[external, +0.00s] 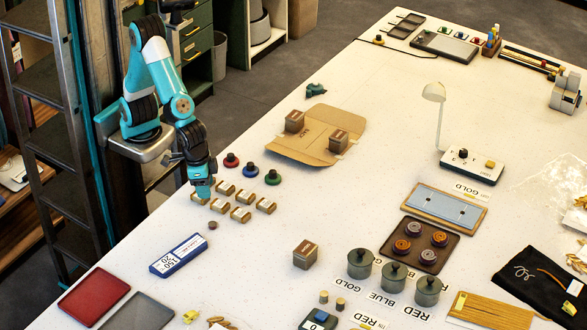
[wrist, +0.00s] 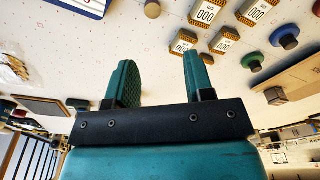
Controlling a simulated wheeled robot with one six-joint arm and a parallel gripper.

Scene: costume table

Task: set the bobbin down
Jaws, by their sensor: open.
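Several round purple and orange spools that look like bobbins (external: 401,246) sit in a dark brown tray (external: 408,217) at the right of the table in the external view. I cannot tell which one the task means. My gripper (external: 203,192) is at the table's left edge, above the small gold-rimmed counters, far to the left of that tray. In the wrist view my gripper (wrist: 158,76) has its two green fingers apart, with nothing held between them. The spool tray cannot be made out in the wrist view.
Counters (external: 240,214) stand below my gripper, with red, blue and green knobs (external: 272,177) beside them. A small brown disc (external: 212,225) and a blue-white box (external: 178,255) lie nearer. Grey lidded pots (external: 393,276) stand before the spool tray.

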